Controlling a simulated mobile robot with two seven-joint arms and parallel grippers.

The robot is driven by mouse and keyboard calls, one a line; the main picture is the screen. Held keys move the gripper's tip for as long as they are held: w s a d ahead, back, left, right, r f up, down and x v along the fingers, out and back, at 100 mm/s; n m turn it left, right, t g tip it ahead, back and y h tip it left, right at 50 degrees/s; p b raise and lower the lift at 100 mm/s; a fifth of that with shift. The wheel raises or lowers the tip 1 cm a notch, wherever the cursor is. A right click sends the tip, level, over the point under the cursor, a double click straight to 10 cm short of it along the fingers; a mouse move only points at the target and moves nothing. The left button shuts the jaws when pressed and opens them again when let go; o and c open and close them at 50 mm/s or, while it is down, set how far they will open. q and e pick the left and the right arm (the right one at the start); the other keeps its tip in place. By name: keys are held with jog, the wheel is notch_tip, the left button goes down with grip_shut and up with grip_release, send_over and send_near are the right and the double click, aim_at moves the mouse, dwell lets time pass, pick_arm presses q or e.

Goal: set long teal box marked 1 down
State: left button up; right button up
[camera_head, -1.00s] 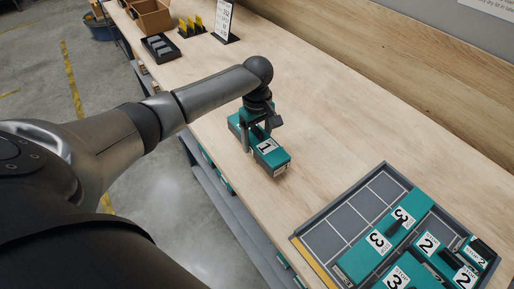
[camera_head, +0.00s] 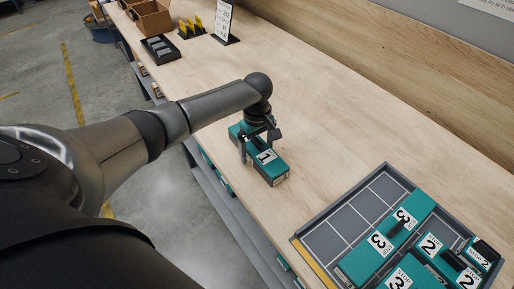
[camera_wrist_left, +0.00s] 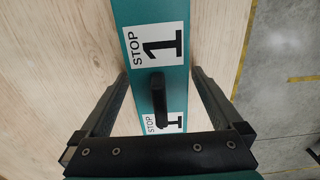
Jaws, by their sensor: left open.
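The long teal box marked 1 (camera_head: 271,167) lies flat on the wooden bench near its front edge, label up. My left gripper (camera_head: 259,149) is over it, open, with one finger down each side. In the left wrist view the box (camera_wrist_left: 153,18) runs between the spread fingers of the left gripper (camera_wrist_left: 158,74). A gap shows on both sides of the box there. Its black handle (camera_wrist_left: 158,95) stands up between the fingers, with "STOP 1" labels at either end of it. My right gripper is not in view.
A grey divided tray (camera_head: 327,239) at the lower right holds several teal boxes marked 2 and 3; its left cells are empty. A black tray (camera_head: 160,48), yellow cards (camera_head: 190,27) and a sign (camera_head: 223,20) stand farther back. The bench between is clear.

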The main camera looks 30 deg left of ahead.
aim_at(257, 139)
pick_arm(q)
jog(key=shift+r, duration=0.1)
notch_tip(257, 139, up, 12)
jog(key=shift+r+p, duration=0.1)
jog(key=shift+p, duration=1.05)
